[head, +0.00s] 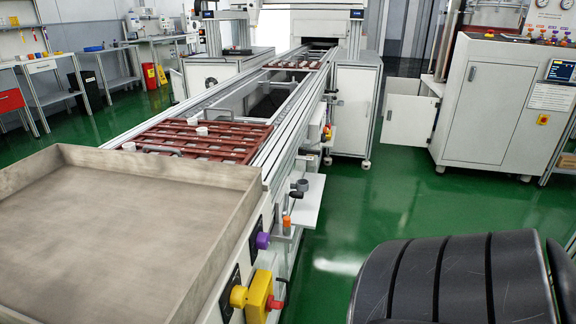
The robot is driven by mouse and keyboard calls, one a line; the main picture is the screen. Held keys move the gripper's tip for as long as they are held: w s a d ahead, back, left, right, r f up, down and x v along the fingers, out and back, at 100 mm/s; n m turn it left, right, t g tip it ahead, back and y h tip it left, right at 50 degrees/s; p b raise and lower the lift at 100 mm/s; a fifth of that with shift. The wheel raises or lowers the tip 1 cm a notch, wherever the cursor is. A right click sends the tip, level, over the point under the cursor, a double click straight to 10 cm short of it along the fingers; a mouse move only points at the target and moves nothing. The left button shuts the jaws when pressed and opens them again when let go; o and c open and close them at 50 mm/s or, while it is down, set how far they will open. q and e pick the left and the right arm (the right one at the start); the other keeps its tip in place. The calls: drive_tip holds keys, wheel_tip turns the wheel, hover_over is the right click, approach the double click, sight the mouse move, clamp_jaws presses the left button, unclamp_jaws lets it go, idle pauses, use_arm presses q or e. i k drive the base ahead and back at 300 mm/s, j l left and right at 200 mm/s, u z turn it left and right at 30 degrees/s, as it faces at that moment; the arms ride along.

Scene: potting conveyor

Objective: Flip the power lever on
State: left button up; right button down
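On the conveyor's right side panel, a purple knob (262,240) and a yellow knob (238,297) sit on dark plates. Beside the yellow knob is a yellow box (258,295) with a red button (274,303). Farther along, a dark round-ended handle (301,186) stands at a small white shelf. I cannot tell which of these is the power lever or what position it is in. Neither gripper shows. A large black ribbed shape fills the lower right and looks like part of my arm.
A shallow grey-beige tray (95,240) covers the conveyor's near end. Red-brown racks (195,141) lie on the conveyor (290,100) beyond it. A white shelf (308,202) juts out from the right side. Green floor (370,215) is clear between the conveyor and a white cabinet (490,100).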

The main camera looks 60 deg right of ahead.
sight(271, 304)
drive_tip(key=k+l, duration=0.1)
drive_tip(key=l, duration=0.45)
drive_tip(key=k+l, duration=0.1)
drive_tip(key=l, duration=0.4)
drive_tip(key=k+l, duration=0.1)
drive_tip(key=l, duration=0.45)
